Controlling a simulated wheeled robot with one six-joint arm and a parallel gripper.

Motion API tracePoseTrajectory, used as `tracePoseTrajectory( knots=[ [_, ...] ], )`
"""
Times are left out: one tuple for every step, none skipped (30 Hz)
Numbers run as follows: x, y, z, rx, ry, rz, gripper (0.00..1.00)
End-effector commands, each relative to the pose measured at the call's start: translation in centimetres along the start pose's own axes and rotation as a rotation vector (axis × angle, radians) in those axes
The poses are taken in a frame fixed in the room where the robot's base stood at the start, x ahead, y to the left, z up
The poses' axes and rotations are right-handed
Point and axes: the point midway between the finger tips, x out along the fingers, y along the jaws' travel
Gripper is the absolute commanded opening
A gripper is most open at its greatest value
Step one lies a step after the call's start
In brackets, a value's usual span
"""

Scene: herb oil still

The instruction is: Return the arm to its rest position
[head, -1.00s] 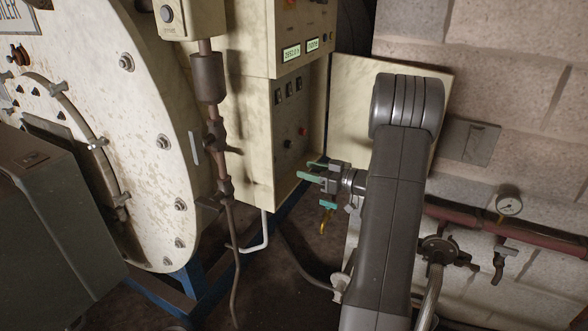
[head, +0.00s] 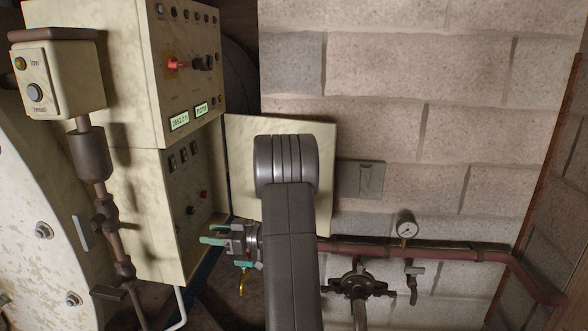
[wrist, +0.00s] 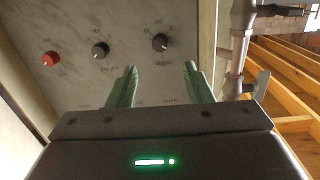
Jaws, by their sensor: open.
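My gripper (head: 212,240) is at the end of my raised arm, in front of the lower right part of the cream control cabinet (head: 150,220). In the wrist view its two green fingers (wrist: 158,88) stand apart with nothing between them. Beyond them is a grey panel (wrist: 130,20) with a red knob (wrist: 51,59) and two dark knobs, one of them a dark knob (wrist: 160,42) seen between the fingers. The gripper appears apart from the panel. My forearm hides part of the wall and the cabinet door behind it.
An open cabinet door (head: 235,150) stands behind my arm. A red pipe (head: 450,251) with a gauge (head: 406,225) and a valve handwheel (head: 357,285) runs along the block wall. A control box (head: 60,80) and brown pipe (head: 90,155) stand at left.

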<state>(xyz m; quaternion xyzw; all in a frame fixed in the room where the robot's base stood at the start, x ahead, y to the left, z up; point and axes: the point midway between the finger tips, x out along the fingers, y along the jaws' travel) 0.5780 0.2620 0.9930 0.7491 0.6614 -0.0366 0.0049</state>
Motion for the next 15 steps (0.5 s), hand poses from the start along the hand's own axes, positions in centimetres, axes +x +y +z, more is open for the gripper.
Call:
tracePoseTrajectory(
  knots=[
    [1.2, -0.1, -0.1, 0.001, 0.0, -0.004, 0.46],
    [1.8, -0.1, -0.1, 0.0, 0.0, -0.005, 0.46],
    [2.6, -0.1, -0.2, -0.001, 0.0, -0.005, 0.46],
    [3.2, -0.1, -0.2, -0.001, 0.0, -0.004, 0.46],
    [3.8, -0.1, -0.1, 0.0, -0.001, -0.005, 0.46],
    [4.6, -0.1, -0.1, 0.0, 0.0, -0.005, 0.46],
    [5.2, -0.1, -0.1, 0.0, 0.0, -0.004, 0.46],
    [5.7, -0.1, -0.1, -0.001, 0.0, -0.004, 0.46],
    [6.5, -0.1, -0.1, 0.0, 0.0, -0.004, 0.46],
    [7.0, -0.1, -0.2, -0.001, 0.0, -0.003, 0.46],
    [7.5, -0.1, -0.2, -0.001, 0.0, -0.004, 0.46],
    [8.0, -0.1, -0.1, -0.001, 0.0, -0.003, 0.46],
    [8.4, -0.1, -0.1, 0.0, 0.0, -0.002, 0.46],
    [8.8, -0.1, -0.1, 0.0, 0.0, -0.002, 0.46],
    [9.2, -0.1, -0.1, -0.001, 0.0, -0.003, 0.46]
  ],
)
